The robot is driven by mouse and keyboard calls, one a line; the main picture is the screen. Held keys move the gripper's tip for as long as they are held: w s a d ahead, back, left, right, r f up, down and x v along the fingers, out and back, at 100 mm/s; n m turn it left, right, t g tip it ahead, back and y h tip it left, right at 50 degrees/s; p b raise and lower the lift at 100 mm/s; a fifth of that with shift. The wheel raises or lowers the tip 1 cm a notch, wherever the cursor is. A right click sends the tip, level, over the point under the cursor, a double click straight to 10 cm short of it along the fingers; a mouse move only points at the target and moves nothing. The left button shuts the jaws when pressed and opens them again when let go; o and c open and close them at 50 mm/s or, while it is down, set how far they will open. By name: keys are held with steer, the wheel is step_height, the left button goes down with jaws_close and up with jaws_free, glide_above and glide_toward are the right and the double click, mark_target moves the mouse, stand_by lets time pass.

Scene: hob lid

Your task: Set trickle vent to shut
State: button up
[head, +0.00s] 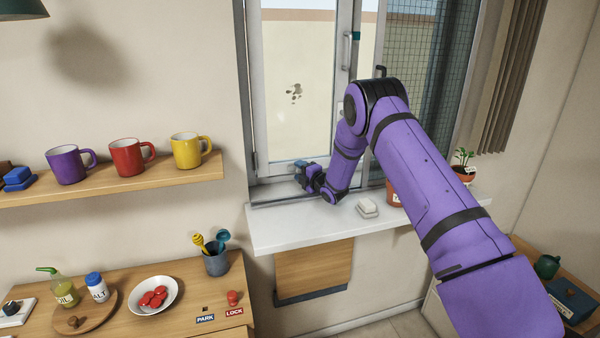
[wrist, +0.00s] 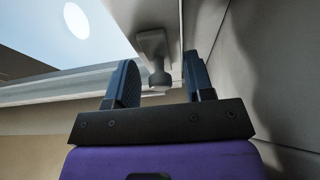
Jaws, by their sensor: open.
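My gripper (head: 303,170) is at the lower left part of the window frame, just above the sill. In the wrist view its two blue fingers (wrist: 160,83) are open. A small grey knob (wrist: 160,80) on a pale bracket shows between them, with clear gaps on both sides; it looks like the trickle vent's control. No contact with the knob is visible. In the head view the knob is too small or hidden behind my gripper to make out. The vent's setting cannot be read.
The window (head: 297,85) has an upright handle (head: 347,50). A white block (head: 367,208) and potted plants (head: 464,158) stand on the sill (head: 300,231). A shelf with mugs (head: 128,158) is at left. In the wrist view a wall (wrist: 265,70) rises close at right.

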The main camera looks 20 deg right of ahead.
steer(key=shift+s, duration=0.1)
steer(key=v, duration=1)
steer(key=shift+s+d, duration=0.15)
steer(key=shift+s, duration=0.1)
steer(key=s+d+r+m+g+h, duration=0.15)
steer(key=s+r+m, duration=0.3)
steer(key=r, duration=0.45)
steer(key=s+r+m+g+h, duration=0.1)
steer(key=s+r+m+h, duration=0.25)
steer(key=s+r, duration=0.4)
steer(key=s+r+m+g+h, duration=0.2)
steer(key=s+r+m, duration=0.2)
steer(key=r, duration=0.6)
steer(key=s+a+r+m+g, duration=0.1)
steer(key=s+m, duration=0.4)
steer(key=s, duration=1.3)
steer(key=s+a+r+m+g, duration=0.2)
steer(key=s+m+g, duration=0.3)
steer(key=s, duration=1.4)
steer(key=shift+a+r+g, duration=0.2)
steer(key=shift+a+g, duration=0.2)
steer(key=shift+g, duration=0.05)
